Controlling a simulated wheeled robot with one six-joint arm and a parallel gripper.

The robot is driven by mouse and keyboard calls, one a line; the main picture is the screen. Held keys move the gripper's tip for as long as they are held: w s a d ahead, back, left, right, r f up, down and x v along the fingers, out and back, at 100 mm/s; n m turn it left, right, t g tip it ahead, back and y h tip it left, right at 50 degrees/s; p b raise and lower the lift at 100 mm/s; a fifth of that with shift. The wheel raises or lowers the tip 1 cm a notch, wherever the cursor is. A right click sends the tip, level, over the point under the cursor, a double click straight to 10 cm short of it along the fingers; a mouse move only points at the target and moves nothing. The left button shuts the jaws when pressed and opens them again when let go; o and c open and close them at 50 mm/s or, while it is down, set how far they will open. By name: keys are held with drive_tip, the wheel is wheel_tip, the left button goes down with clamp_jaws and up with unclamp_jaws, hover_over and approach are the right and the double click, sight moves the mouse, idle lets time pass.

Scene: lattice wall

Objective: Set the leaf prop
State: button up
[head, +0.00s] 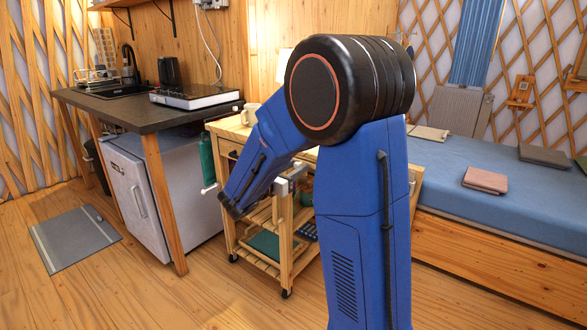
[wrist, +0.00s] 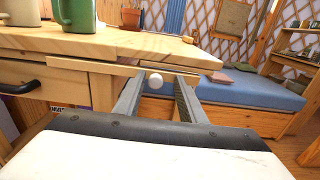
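A wooden cart with a light top (head: 232,128) stands in the middle of the head view, partly hidden by my arm. In the wrist view its top edge (wrist: 100,43) runs across the picture, above a drawer front with a dark handle. I cannot tell for sure which piece is the leaf prop. In the head view my gripper (head: 292,182) is beside the cart's front.
A green mug (wrist: 77,14) and a clay pot (wrist: 131,17) stand on the cart top. A blue bed (head: 460,185) with folded cloths lies to the right. A counter (head: 130,112) over a white fridge (head: 135,195) stands left. Floor in front is free.

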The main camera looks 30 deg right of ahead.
drive_tip(key=shift+a, duration=0.45)
drive_tip(key=v, duration=1.6)
drive_tip(key=shift+s+a, duration=0.15)
drive_tip(key=shift+a, duration=0.1)
drive_tip(key=s+d+f+m+g+y, duration=0.25)
drive_tip(key=s+m+y, duration=0.2)
drive_tip(key=s, duration=0.45)
drive_tip(key=s+d+f+m+g+y, duration=0.2)
drive_tip(key=s+d+m+g+y, duration=0.15)
drive_tip(key=s+m, duration=0.45)
drive_tip(key=s+a+f+m+t+y, duration=0.1)
drive_tip(key=s+a+m+t+y, duration=0.3)
drive_tip(key=s+a+m+y, duration=0.5)
drive_tip(key=shift+s+a+t, duration=0.3)
drive_tip(key=shift+s+a, duration=0.15)
drive_tip(key=shift+s, duration=0.7)
